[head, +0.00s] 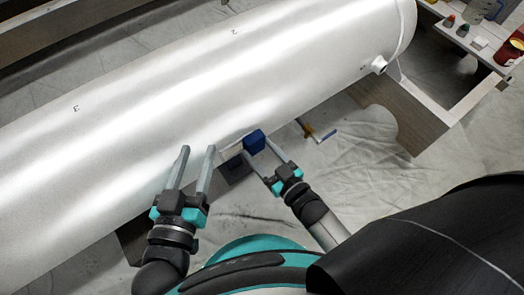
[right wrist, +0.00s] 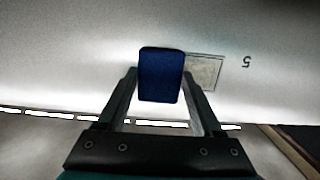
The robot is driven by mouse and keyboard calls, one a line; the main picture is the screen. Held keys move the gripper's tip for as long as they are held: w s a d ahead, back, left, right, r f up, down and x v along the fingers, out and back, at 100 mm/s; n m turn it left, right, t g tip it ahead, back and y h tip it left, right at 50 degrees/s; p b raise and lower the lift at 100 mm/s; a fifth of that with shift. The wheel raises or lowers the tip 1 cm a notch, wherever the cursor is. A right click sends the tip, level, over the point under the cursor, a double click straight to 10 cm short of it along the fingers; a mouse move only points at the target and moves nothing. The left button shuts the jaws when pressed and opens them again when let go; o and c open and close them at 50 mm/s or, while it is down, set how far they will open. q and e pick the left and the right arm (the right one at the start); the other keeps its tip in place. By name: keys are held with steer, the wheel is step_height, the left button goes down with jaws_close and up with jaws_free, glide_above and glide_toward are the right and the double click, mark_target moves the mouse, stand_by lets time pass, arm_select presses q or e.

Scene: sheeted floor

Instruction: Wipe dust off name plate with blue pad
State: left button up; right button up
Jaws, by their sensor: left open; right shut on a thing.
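The blue pad (head: 254,141) is held between the fingers of my right gripper (head: 260,152), against or just in front of the white tank's lower side; contact cannot be told. In the right wrist view the pad (right wrist: 161,75) is upright between the fingertips. The name plate (right wrist: 204,71) is a greyish, mottled rectangle on the tank, directly right of the pad there and partly hidden behind it. In the head view the plate (head: 233,148) shows only as a thin slanted strip left of the pad. My left gripper (head: 197,150) is open and empty, left of the plate, in front of the tank.
The large white tank (head: 150,100) crosses the scene, with small printed digits. Wooden supports (head: 395,105) stand under its right end. A table (head: 480,45) with small jars is at upper right. A brush-like tool (head: 318,131) lies on the sheeted floor (head: 350,160).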

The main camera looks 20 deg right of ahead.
steer(key=shift+s+a, duration=0.25)
steer(key=shift+a, duration=0.35)
steer(key=shift+s+a, duration=0.2)
steer(key=shift+a, duration=0.45)
steer(key=shift+s+a, duration=0.25)
steer(key=shift+a, duration=0.35)
steer(key=shift+s+a, duration=0.3)
steer(key=shift+a, duration=0.6)
steer(key=shift+s+a, duration=0.25)
steer(key=shift+a, duration=0.65)
steer(key=shift+s+a+p, duration=0.15)
steer(key=shift+a+p, duration=0.15)
steer(key=shift+p, duration=0.1)
steer(key=shift+w+d+p, duration=0.15)
steer(key=shift+w+d, duration=0.15)
steer(key=shift+d, duration=0.45)
steer(key=shift+w+d+p, duration=0.15)
steer(key=shift+w+d, duration=0.1)
steer(key=shift+d, duration=0.5)
steer(key=shift+w+d, duration=0.3)
steer(key=shift+d, duration=0.55)
steer(key=shift+w+d, duration=0.3)
steer(key=shift+d, duration=0.5)
steer(key=shift+w+d, duration=0.3)
steer(key=shift+d, duration=0.55)
steer(key=shift+s, duration=0.1)
